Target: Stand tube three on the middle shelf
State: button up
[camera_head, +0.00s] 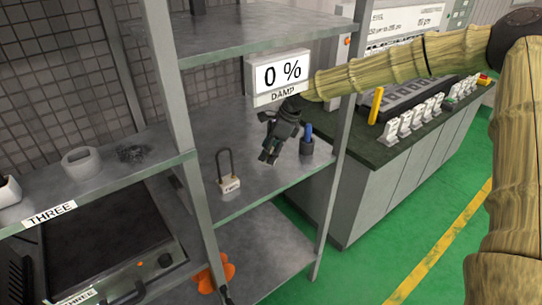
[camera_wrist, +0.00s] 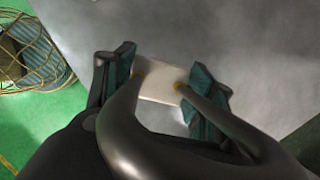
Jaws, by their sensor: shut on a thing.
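In the wrist view a dark U-shaped tube (camera_wrist: 125,115) with brass tips is joined to a pale block (camera_wrist: 160,85). My gripper (camera_wrist: 168,74) is shut on that block, one finger on each side, and the tube's bend comes back toward the camera. No number shows on it. In the head view my gripper (camera_head: 269,156) hangs fingers down over the middle shelf (camera_head: 275,182); its load is mostly hidden there. I cannot tell whether the block touches the shelf. Another dark looped tube (camera_head: 222,162) stands upright on this shelf to the left, its label too small to read.
A blue-topped piece (camera_head: 308,135) stands on the shelf right of my gripper. A "0 %" DAMP display (camera_head: 279,72) hangs above. A rack post (camera_head: 340,150) is at the right. Shelf room is clear in front of my gripper. An orange item (camera_head: 217,272) lies below.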

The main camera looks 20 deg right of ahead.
jog(key=shift+f+p, duration=0.35)
jog(key=shift+f, duration=1.1)
jog(key=shift+f, duration=0.1)
jog(key=o, duration=1.2)
jog(key=shift+c, duration=0.2)
jog(key=b+v, duration=0.2)
jog(key=v, duration=1)
jog(key=shift+b, duration=0.3)
